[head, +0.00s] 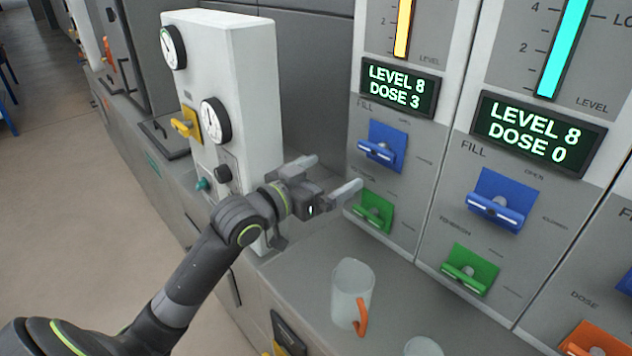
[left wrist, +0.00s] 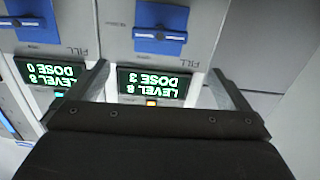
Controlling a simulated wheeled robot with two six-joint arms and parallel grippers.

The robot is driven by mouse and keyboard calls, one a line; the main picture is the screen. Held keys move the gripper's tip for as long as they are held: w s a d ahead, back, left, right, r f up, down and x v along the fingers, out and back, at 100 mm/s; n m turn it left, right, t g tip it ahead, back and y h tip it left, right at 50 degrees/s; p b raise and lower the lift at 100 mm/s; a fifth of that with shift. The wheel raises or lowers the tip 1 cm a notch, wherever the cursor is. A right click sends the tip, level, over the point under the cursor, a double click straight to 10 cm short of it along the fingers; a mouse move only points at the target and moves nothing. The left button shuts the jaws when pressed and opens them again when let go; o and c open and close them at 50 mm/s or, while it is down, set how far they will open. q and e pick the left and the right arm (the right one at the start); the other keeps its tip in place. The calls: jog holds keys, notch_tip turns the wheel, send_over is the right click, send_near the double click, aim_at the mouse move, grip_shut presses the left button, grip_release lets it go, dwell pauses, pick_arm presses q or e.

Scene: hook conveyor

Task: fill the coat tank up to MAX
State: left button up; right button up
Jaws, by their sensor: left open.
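Two tank panels stand side by side. The left panel has a yellow gauge (head: 403,28), a display (head: 400,88) reading LEVEL 8, DOSE 3, a blue FILL lever (head: 385,148) and a green lever (head: 375,211). The right panel has a cyan gauge (head: 564,45), a display (head: 538,134) reading LEVEL 8, DOSE 0, and its own blue FILL lever (head: 497,203). I cannot read which is the coat tank. My left gripper (head: 331,177) is open and empty, left of the left panel. Upside down in the left wrist view, the DOSE 3 display (left wrist: 152,82) shows between its fingers.
A mug with an orange handle (head: 352,292) stands on the grey counter (head: 300,290) below the gripper, with another cup (head: 423,347) at the bottom edge. A white box (head: 240,70) with dials stands left of the gripper. An orange lever (head: 592,340) is at lower right.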

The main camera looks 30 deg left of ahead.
pick_arm(q)
jog(key=shift+v, duration=1.25)
pick_arm(e)
jog(key=shift+a, duration=0.1)
dwell(0.3)
